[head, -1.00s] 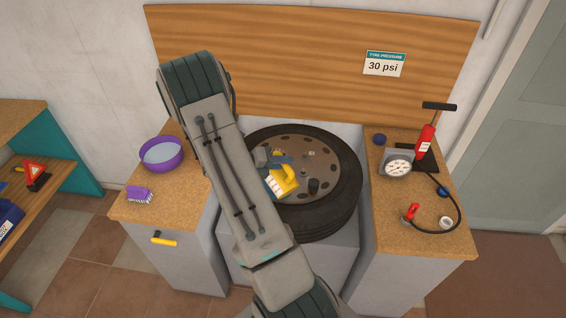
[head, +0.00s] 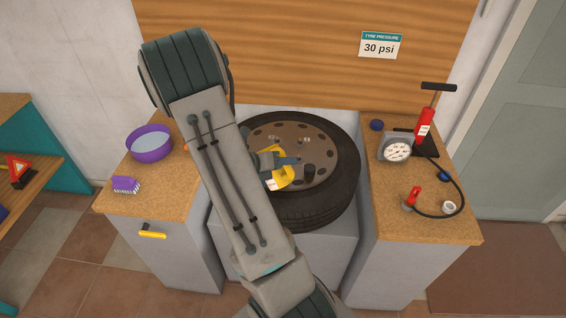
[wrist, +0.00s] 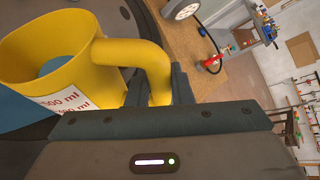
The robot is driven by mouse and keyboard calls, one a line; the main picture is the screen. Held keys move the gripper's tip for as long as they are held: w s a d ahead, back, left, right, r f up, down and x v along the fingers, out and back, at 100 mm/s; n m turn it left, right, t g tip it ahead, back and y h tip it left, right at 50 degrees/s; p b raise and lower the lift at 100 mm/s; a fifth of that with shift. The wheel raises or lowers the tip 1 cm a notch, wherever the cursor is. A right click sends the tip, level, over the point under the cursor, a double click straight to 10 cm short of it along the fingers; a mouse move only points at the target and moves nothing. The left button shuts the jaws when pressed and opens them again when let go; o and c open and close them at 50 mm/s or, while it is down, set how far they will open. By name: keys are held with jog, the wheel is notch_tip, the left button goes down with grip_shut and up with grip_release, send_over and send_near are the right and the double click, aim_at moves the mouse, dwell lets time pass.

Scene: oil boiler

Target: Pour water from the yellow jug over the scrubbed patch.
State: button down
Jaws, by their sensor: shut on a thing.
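The yellow jug (head: 281,181) is over the wheel, partly hidden by my arm in the head view. In the wrist view the jug (wrist: 70,60) shows its open mouth, a measuring label and a patch of blue inside that looks like water. My gripper (head: 279,163) is shut on the jug's handle; it also shows in the wrist view (wrist: 160,92). The wheel, a black tyre (head: 335,205) on a brown rim (head: 315,150), lies flat on a grey stand. I cannot make out the scrubbed patch.
A purple bowl of water (head: 150,143) and a purple brush (head: 125,186) are on the left counter. A pressure gauge (head: 398,149), a red pump (head: 424,128) and its black hose are on the right counter. A wooden board stands behind.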

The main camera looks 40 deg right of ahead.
jog(key=shift+s+f+m+t+b, duration=0.4)
jog(key=shift+s+m+t+b, duration=0.25)
jog(key=shift+b, duration=1.15)
